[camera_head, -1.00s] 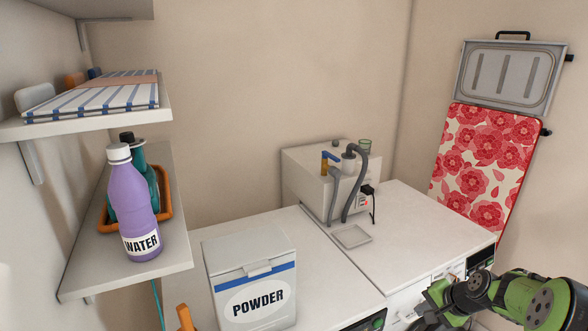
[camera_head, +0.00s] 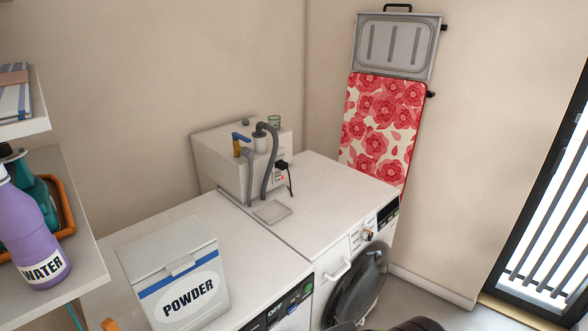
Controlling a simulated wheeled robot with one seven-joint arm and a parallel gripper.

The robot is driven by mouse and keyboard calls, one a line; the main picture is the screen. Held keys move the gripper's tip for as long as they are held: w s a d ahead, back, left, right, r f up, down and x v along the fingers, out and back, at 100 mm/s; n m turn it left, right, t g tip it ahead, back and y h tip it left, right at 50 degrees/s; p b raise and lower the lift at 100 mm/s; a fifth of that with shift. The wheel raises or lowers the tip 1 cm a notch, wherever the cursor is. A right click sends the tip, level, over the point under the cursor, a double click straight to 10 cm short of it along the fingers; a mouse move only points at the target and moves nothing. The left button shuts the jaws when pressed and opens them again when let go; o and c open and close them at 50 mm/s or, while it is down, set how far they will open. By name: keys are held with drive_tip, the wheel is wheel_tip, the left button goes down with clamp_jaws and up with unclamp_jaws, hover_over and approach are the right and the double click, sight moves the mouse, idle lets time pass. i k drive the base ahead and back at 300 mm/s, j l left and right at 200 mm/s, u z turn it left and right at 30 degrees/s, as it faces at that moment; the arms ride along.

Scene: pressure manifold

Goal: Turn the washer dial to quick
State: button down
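Two white machines stand side by side. The left machine (camera_head: 215,222) shows a dark front panel (camera_head: 283,306) with the word OFF and green marks, cut by the bottom edge. The right machine (camera_head: 325,205) has a round dial (camera_head: 366,235) on its front, a dark display (camera_head: 388,212) and a dark round door (camera_head: 358,288). I cannot read the dial's setting or tell which machine is the washer. The word quick is not legible anywhere. My gripper is not clearly in view; only a dark part, probably of my arm, shows at the bottom edge.
A powder box (camera_head: 178,275) stands on the left machine. A grey-white unit (camera_head: 225,155) with hoses and a shallow tray (camera_head: 272,211) are behind. A shelf (camera_head: 95,255) with a purple water bottle (camera_head: 35,235) juts in at left. Floor is clear at right.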

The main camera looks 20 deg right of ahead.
sight(366, 234)
drive_tip(key=z, duration=1.2)
